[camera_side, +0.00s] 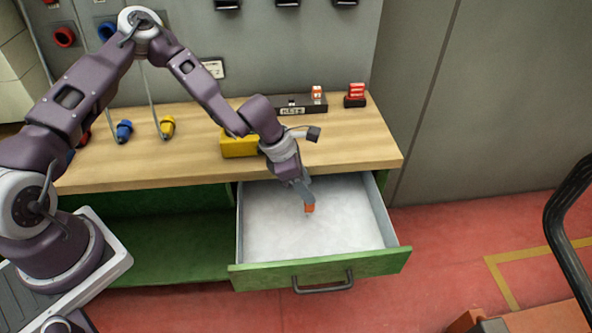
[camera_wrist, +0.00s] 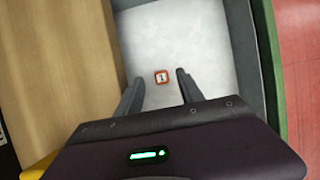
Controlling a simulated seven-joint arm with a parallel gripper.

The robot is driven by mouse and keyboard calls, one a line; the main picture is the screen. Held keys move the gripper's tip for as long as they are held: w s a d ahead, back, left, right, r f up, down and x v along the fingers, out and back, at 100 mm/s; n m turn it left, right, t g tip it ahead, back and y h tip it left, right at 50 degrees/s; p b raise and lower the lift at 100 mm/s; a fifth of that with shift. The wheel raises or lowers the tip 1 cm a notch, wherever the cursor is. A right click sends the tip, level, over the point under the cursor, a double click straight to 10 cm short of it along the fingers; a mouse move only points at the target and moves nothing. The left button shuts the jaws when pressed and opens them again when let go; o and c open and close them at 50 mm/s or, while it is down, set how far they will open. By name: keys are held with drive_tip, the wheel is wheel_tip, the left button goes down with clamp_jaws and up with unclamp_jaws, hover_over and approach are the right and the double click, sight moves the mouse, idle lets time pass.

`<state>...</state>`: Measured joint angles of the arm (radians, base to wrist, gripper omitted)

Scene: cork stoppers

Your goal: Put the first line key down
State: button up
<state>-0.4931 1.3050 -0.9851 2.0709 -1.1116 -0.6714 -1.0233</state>
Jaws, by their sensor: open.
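A small orange key (camera_side: 309,208) with a white, marked face is at the tips of my gripper (camera_side: 307,198), inside the open drawer (camera_side: 348,235). In the wrist view the key (camera_wrist: 162,77) shows between the two spread fingers of my gripper (camera_wrist: 159,77), with gaps on both sides. I cannot tell whether the key touches the drawer floor, and its mark is too small to read surely. A similar orange-and-white key (camera_side: 317,92) stands at the right end of a dark labelled rack (camera_side: 290,108) at the back of the bench.
A red stack (camera_side: 356,90) on a black base stands right of the rack. A yellow box (camera_side: 239,143) is on the bench (camera_side: 350,140) beside my arm. Blue (camera_side: 124,131) and yellow (camera_side: 167,127) plugs hang at left. Drawer walls surround my gripper; the drawer floor around it is clear.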

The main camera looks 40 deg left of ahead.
drive_tip(key=v, duration=0.9)
drive_tip(key=s+d+r+m+t, duration=0.15)
drive_tip(key=s+r+m, duration=0.25)
drive_tip(key=r+m, duration=0.45)
drive_tip(key=s+d+r+m+t, duration=0.1)
drive_tip(key=s+d+r+m, duration=0.15)
drive_tip(key=r+m, duration=0.6)
drive_tip(key=s+a+r+m+y, duration=0.1)
drive_tip(key=s+a+r+m, duration=0.1)
drive_tip(key=s, duration=0.5)
drive_tip(key=s+a+r+m+y, duration=0.1)
drive_tip(key=s+a+r+m, duration=0.1)
drive_tip(key=s+a+m, duration=0.2)
drive_tip(key=s+a+r+m+y, duration=0.1)
drive_tip(key=s+a+m, duration=0.3)
drive_tip(key=s, duration=0.6)
drive_tip(key=shift+r, duration=0.45)
